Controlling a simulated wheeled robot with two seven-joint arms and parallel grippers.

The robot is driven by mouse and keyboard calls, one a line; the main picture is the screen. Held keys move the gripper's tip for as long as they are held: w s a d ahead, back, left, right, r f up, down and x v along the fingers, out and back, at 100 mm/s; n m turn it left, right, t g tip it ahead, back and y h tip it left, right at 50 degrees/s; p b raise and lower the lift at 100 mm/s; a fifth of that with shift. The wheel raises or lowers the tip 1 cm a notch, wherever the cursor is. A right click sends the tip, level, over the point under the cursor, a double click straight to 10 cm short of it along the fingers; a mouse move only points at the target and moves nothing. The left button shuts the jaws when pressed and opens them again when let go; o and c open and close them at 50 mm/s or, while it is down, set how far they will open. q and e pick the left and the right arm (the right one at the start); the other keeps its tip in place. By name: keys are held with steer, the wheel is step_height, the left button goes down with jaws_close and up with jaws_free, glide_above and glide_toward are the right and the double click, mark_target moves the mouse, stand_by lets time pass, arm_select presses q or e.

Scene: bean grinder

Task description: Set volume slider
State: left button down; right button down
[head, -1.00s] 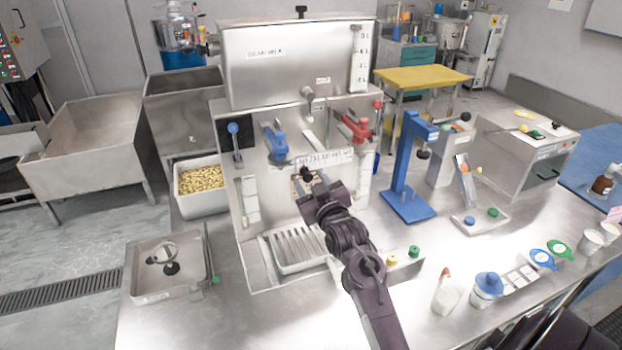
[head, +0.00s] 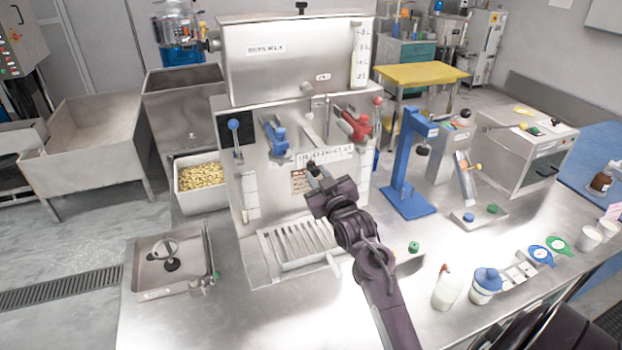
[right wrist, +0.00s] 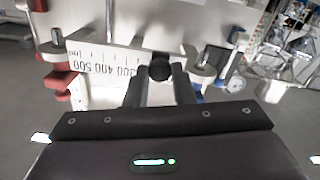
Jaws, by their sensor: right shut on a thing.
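The volume slider's white scale strip (head: 327,155) runs across the front of the steel machine (head: 290,120). In the right wrist view the scale (right wrist: 100,62) appears upside down, with numbers such as 400 and 500 readable. The slider's round black knob (right wrist: 160,69) sits at the edge of the strip. My right gripper (head: 314,176) is in front of the machine, just below the scale. In the right wrist view its fingers (right wrist: 160,84) are closed on the black knob. In the head view the gripper mostly hides the knob. My left gripper is not in view.
A blue lever (head: 276,138) and a red lever (head: 356,126) stand above the scale, left and right. A slatted drip tray (head: 297,244) is below. A blue stand (head: 403,175) is to the right. Bottles and lids are on the right of the table.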

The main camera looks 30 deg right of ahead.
steer(key=shift+s+d, duration=0.2)
steer(key=shift+d, duration=0.45)
steer(key=c, duration=1.2)
jaws_free()
steer(key=shift+a, duration=0.15)
steer(key=b+v, duration=0.3)
steer(key=v, duration=0.4)
steer(key=shift+s, duration=0.4)
